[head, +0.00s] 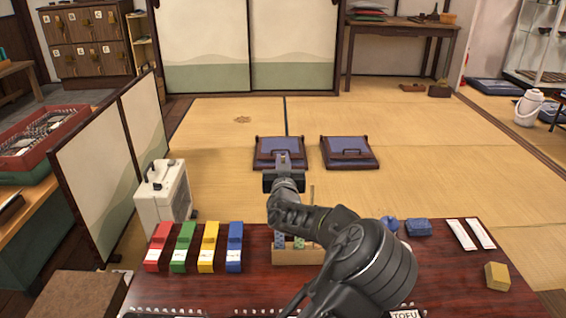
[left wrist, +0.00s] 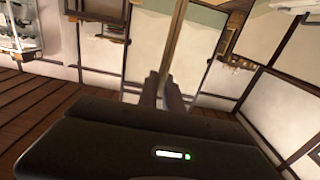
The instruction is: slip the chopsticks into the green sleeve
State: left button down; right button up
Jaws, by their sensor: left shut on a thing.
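The green sleeve (head: 182,255) lies on the dark red table between a red sleeve (head: 157,257) and a yellow one (head: 207,257). My left gripper (head: 283,160) is raised beyond the table's far edge, right of the green sleeve and well apart from it. In the left wrist view its fingers (left wrist: 163,92) are shut on a thin tan length, seemingly the chopsticks (left wrist: 174,38), which extends away from the fingertips. In the head view the held piece is hard to make out. My right gripper is not in view.
A blue sleeve (head: 234,257) ends the row. A wooden box (head: 290,257) with dotted pieces and an upright stick (head: 312,194) stands partly behind my arm. White strips (head: 460,235), a blue bundle (head: 418,228) and a yellow block (head: 497,277) lie to the right.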

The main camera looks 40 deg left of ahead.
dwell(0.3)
